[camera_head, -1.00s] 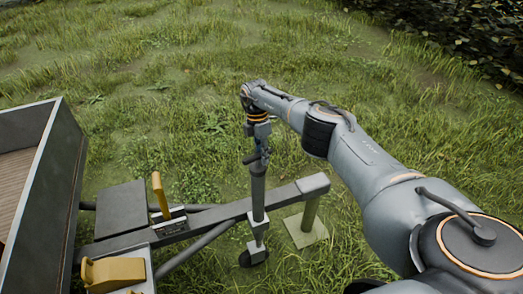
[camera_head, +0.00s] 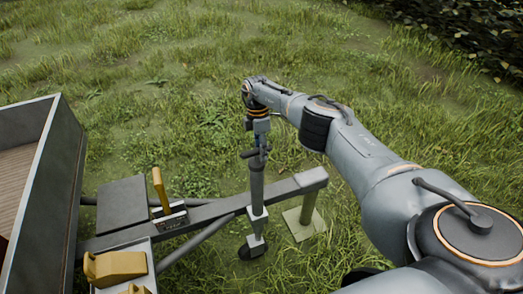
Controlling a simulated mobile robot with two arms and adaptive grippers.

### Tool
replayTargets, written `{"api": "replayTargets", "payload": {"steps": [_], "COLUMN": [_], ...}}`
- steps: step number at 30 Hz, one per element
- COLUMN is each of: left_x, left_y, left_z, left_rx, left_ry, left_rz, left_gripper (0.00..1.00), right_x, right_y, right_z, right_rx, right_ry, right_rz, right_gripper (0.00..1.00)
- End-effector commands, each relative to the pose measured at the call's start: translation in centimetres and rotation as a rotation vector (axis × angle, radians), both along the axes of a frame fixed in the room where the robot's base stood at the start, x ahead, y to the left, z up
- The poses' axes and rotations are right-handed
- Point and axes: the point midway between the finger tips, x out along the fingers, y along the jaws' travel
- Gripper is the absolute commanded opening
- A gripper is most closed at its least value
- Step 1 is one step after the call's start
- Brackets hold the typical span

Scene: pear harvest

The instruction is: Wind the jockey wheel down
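The jockey wheel is a grey upright tube (camera_head: 257,189) clamped to the side of the trailer's drawbar, with a small dark wheel (camera_head: 251,249) low in the grass. My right gripper (camera_head: 260,142) points straight down at the top of the tube, where the crank handle (camera_head: 250,153) shows as a short dark piece. The gripper's fingers are small and overlap the handle, so I cannot tell whether they are open or shut. My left gripper is not in view.
The drawbar (camera_head: 291,188) runs from the trailer box (camera_head: 62,165) to the right. A post on a square plate (camera_head: 304,224) stands under its end. Grass lies open beyond.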

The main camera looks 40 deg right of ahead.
Motion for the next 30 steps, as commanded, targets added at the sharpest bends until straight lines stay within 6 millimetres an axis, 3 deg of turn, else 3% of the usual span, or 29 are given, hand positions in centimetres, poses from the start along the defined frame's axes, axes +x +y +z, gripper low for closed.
{"api": "replayTargets", "payload": {"steps": [13,24,30], "left_x": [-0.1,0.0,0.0], "left_y": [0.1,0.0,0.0], "left_z": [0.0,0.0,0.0], "left_rx": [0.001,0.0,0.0], "left_ry": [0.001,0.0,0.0], "left_rz": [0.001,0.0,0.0], "left_gripper": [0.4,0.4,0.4], "right_x": [0.1,1.5,2.1], "right_y": [-0.1,-0.4,-0.5], "right_z": [0.7,7.9,10.8], "right_rx": [0.0,-0.001,-0.001], "right_ry": [0.002,-0.001,0.0], "right_rz": [0.002,0.001,0.001], "right_gripper": [0.45,0.45,0.45]}}
